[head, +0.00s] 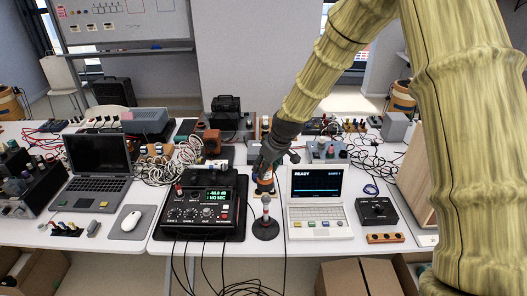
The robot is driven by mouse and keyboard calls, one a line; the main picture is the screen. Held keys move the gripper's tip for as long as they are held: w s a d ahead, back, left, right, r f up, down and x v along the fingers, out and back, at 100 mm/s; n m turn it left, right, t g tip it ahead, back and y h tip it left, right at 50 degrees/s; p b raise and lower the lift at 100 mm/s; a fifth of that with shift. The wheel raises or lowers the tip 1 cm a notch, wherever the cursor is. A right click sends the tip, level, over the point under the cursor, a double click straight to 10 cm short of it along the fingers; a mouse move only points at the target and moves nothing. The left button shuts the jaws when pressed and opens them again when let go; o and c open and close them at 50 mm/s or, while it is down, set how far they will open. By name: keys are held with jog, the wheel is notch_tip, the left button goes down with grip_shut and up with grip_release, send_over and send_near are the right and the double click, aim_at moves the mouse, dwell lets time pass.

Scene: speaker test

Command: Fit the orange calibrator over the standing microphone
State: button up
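The microphone (266,211) stands upright on a round dark base near the table's front edge, between the black meter and the small white laptop. Its top is light and its shaft shows a reddish part. An orange body with a dark and pale band, perhaps the calibrator (265,186), shows just above and behind the microphone in the head view. My dark gripper (268,161) reaches down from the upper right and overlaps the top of this orange body. I cannot tell whether its fingers hold it or are only in front of it.
A black meter with a green readout (203,211) stands left of the microphone, and a white laptop (319,205) stands right. A black knob box (376,212) and an orange strip (385,238) lie farther right. Cables hang over the front edge. Devices and coiled wires crowd the back.

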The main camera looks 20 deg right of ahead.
jog(key=shift+w+d+r, duration=0.25)
jog(key=shift+w+r, duration=0.2)
jog(key=shift+r, duration=0.2)
jog(key=shift+f+b, duration=2.6)
jog(key=shift+f, duration=2.05)
jog(key=shift+s+f, duration=0.15)
jog(key=shift+f, duration=0.35)
jog(key=o, duration=1.3)
jog(key=shift+r, duration=0.1)
